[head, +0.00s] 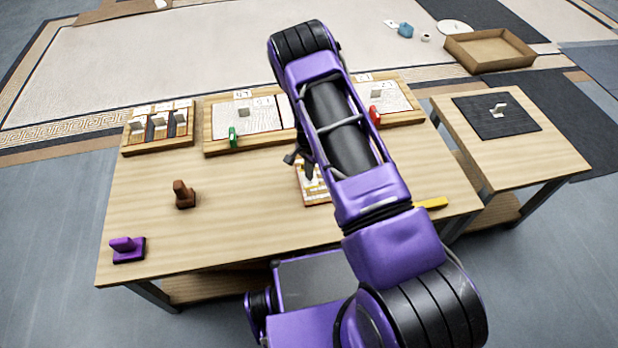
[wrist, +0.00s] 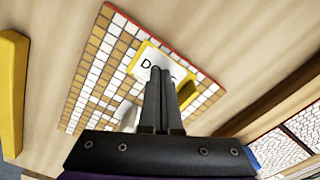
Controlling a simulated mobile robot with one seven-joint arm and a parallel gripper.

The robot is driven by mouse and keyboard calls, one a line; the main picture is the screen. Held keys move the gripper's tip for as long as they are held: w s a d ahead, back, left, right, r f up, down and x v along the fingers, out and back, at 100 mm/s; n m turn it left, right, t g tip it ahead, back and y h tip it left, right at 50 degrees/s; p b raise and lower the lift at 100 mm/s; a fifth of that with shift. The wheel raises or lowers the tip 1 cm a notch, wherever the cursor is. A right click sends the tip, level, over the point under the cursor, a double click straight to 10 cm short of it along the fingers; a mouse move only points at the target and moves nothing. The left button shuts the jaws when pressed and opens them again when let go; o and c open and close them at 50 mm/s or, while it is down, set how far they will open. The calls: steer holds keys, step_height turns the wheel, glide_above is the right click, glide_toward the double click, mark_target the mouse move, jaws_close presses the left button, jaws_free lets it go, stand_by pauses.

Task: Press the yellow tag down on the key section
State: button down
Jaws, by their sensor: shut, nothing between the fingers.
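The yellow tag (wrist: 150,56) has a white face with partly hidden dark lettering, and lies on a mosaic panel (wrist: 104,60) of tan and white tiles with a red edge. A yellow upright part (wrist: 188,96) stands beside the fingers, at the tag's right. My gripper (wrist: 162,72) is shut and empty, its fingertips over the tag; I cannot tell whether they touch it. In the head view my gripper (head: 308,169) is at the panel (head: 312,192), mostly hidden by my arm, and the tag is not visible. No label marks which part is the key section.
A yellow bar (head: 432,203) lies right of my arm, also in the wrist view (wrist: 12,90). Wooden trays (head: 205,138) with panels line the table's back. Brown (head: 184,195) and purple (head: 127,248) handled blocks stand at left.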

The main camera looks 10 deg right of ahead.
step_height(320, 180, up, 8)
steer(key=p, duration=0.4)
stand_by(0.4)
steer(key=shift+f, duration=0.1)
